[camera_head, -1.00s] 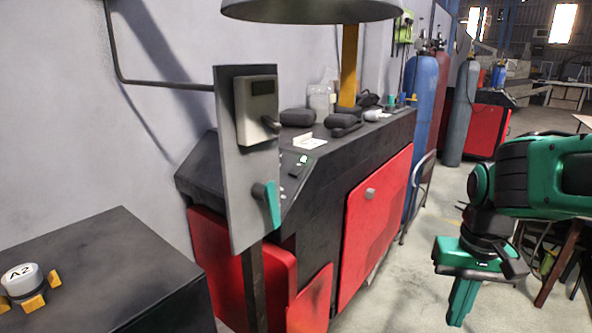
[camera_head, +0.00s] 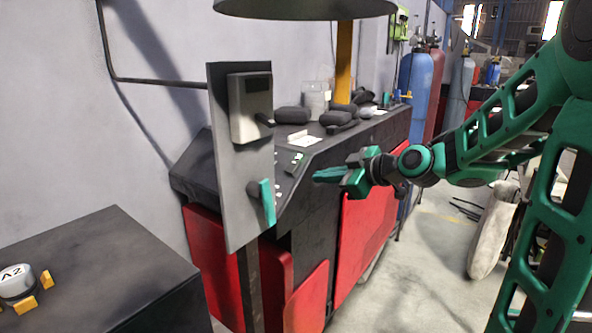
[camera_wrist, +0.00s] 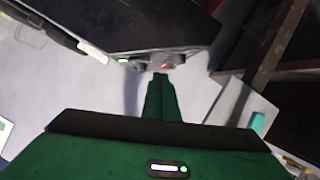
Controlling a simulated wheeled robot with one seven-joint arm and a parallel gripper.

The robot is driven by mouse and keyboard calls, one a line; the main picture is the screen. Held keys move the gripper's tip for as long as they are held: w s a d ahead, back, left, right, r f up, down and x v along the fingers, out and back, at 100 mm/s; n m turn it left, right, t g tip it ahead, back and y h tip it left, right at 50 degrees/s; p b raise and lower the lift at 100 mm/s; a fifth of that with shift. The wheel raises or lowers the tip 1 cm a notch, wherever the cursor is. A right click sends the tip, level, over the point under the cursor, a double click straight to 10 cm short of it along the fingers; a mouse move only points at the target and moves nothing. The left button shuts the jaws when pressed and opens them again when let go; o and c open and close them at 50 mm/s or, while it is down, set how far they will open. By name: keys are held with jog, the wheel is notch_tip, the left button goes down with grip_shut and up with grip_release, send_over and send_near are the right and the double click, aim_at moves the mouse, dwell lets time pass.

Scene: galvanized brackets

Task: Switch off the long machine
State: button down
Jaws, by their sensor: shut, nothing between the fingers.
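The long machine (camera_head: 330,200) is a black and red cabinet along the wall, with a sloped console. Small pale controls (camera_head: 278,187) and a small green-topped device (camera_head: 297,157) sit on the console. In the wrist view, a small green-lit control (camera_wrist: 123,60) and a control with a red-orange glow (camera_wrist: 163,65) show just beyond the fingertips. My gripper (camera_head: 318,176) is shut and empty, with its green fingers pointing left toward the console. In the wrist view, its fingertips (camera_wrist: 161,76) appear close to the glowing control; contact cannot be told.
A grey upright panel (camera_head: 235,210) stands before the console, carrying a grey box (camera_head: 250,105) and a teal lever (camera_head: 267,202). The lever also shows in the wrist view (camera_wrist: 257,121). A lamp-like hood (camera_head: 305,8) hangs above. A dark table (camera_head: 110,265) holds an A2-marked piece (camera_head: 17,281).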

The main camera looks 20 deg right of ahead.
aim_at(292, 167)
jog(key=shift+n+t+y, duration=0.6)
jog(key=shift+t+y, duration=0.1)
jog(key=shift+t, duration=0.2)
jog(key=w+a, duration=0.1)
jog(key=w, duration=0.2)
jog(key=w+a+r, duration=0.1)
jog(key=w+a, duration=0.1)
jog(key=w, duration=0.2)
jog(key=w+a, duration=0.2)
jog(key=w, duration=0.1)
jog(key=shift+w+a+r, duration=0.15)
jog(key=shift+w+r, duration=0.15)
jog(key=shift+r, duration=0.1)
jog(key=shift+w+d+f, duration=0.2)
jog(key=shift+w+f, duration=0.05)
jog(key=shift+f, duration=0.25)
jog(key=shift+w+d+f, duration=0.2)
jog(key=shift+w+f, duration=0.05)
jog(key=shift+f, duration=0.25)
jog(key=shift+w+d+f, duration=0.15)
jog(key=shift+d+f, duration=0.05)
jog(key=shift+f, duration=0.2)
jog(key=shift+w+d+f, duration=0.15)
jog(key=shift+d+f, duration=0.05)
jog(key=shift+f, duration=0.2)
